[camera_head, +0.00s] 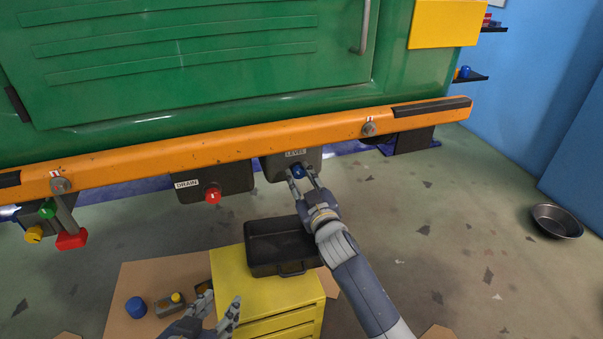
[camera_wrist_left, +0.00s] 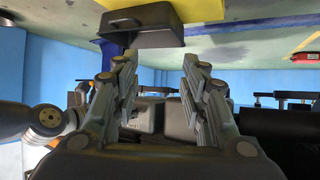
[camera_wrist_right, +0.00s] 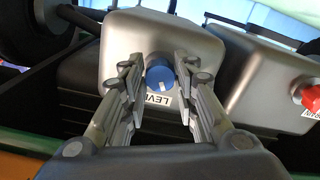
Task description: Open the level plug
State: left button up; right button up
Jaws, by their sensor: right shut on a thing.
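The level plug (camera_head: 298,171) is a blue knob on the grey box labelled LEVEL (camera_head: 308,160), under the orange beam. My right gripper (camera_head: 304,176) is at the plug. In the right wrist view the blue plug (camera_wrist_right: 160,74) sits between the fingertips of my right gripper (camera_wrist_right: 160,90), which is shut on it. The plug still stands against the face of its box. My left gripper (camera_head: 217,312) is low at the bottom of the head view, away from the plug. In the left wrist view its fingers (camera_wrist_left: 160,85) are wide apart with nothing between them.
A red plug (camera_head: 212,195) is on the DRAIN box (camera_head: 232,180) to the left. A black tray (camera_head: 280,228) stands on a yellow drawer cabinet (camera_head: 235,278) below. A red-ended lever (camera_head: 71,240) hangs at the far left. A metal bowl (camera_head: 557,221) lies on the floor at right.

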jog(key=n+p, duration=0.1)
jog(key=n, duration=0.2)
jog(key=shift+r+n, duration=0.1)
jog(key=shift+n, duration=0.3)
jog(key=n+p, duration=0.1)
jog(key=n, duration=0.4)
jog(key=shift+p, duration=0.3)
jog(key=n+p, duration=0.1)
jog(key=n, duration=0.5)
jog(key=shift+n, duration=0.4)
jog(key=n, duration=0.3)
jog(key=shift+n, duration=0.3)
jog(key=n+p, duration=0.1)
jog(key=n, duration=0.2)
jog(key=shift+n, duration=0.8)
pick_arm(q)
jog(key=s+a+f+g+y, duration=0.1)
jog(key=s+a+f+g, duration=0.1)
jog(key=s, duration=0.4)
jog(key=s+a+f+g+y, duration=0.1)
jog(key=s+a+f+g, duration=0.1)
jog(key=s+f+g, duration=0.2)
jog(key=s+g, duration=0.2)
jog(key=s, duration=0.1)
jog(key=shift+a+f, duration=0.25)
jog(key=shift+f, duration=0.1)
jog(key=shift+r, duration=0.1)
pick_arm(e)
jog(key=o, duration=1.1)
jog(key=shift+c, duration=0.2)
